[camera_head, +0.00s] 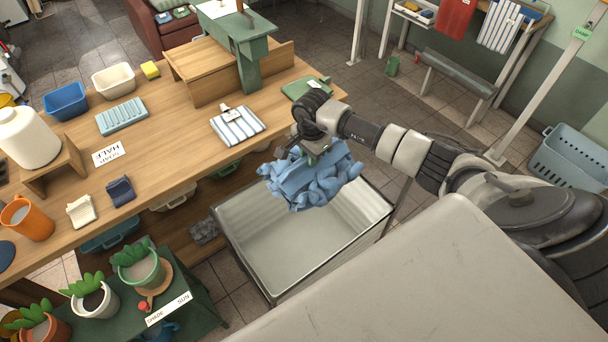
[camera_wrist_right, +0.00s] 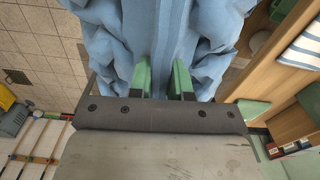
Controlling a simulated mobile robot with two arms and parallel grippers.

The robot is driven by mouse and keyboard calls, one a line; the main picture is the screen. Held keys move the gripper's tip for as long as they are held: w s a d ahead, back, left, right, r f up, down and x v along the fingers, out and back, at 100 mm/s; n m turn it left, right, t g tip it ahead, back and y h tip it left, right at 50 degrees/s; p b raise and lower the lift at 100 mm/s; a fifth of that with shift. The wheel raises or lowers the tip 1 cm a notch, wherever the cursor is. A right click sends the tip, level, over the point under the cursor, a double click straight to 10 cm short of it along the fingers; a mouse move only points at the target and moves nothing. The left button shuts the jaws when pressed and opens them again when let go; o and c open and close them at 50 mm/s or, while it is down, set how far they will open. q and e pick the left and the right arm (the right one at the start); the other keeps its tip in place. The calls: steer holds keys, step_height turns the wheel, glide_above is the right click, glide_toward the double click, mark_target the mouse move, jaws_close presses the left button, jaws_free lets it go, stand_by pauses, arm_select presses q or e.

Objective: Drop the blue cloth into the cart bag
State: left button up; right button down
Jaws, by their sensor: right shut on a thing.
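The blue cloth (camera_head: 311,178) hangs bunched and crumpled from my right gripper (camera_head: 312,150). In the head view it is above the open cart bag (camera_head: 262,265), a pale grey rectangular bin with a thin rim, over its back part near the wooden counter. In the right wrist view the blue cloth (camera_wrist_right: 165,35) fills the upper middle, and the green fingers of my right gripper (camera_wrist_right: 163,80) are shut on it. The cart bag's visible inside looks empty; the cloth hides part of its back edge. My left gripper is not in view.
The wooden counter (camera_head: 165,150) runs along the left, with a striped folded cloth (camera_head: 238,125), a blue tub (camera_head: 66,101) and a white tub (camera_head: 114,79). A green plant stand (camera_head: 190,310) is left of the cart. A grey-blue basket (camera_head: 570,160) stands far right.

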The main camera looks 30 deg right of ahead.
steer(key=c, duration=1)
jaws_free()
steer(key=shift+w, duration=0.15)
step_height(320, 180, up, 10)
steer(key=b, duration=0.3)
steer(key=shift+f, duration=0.25)
steer(key=shift+r, duration=0.65)
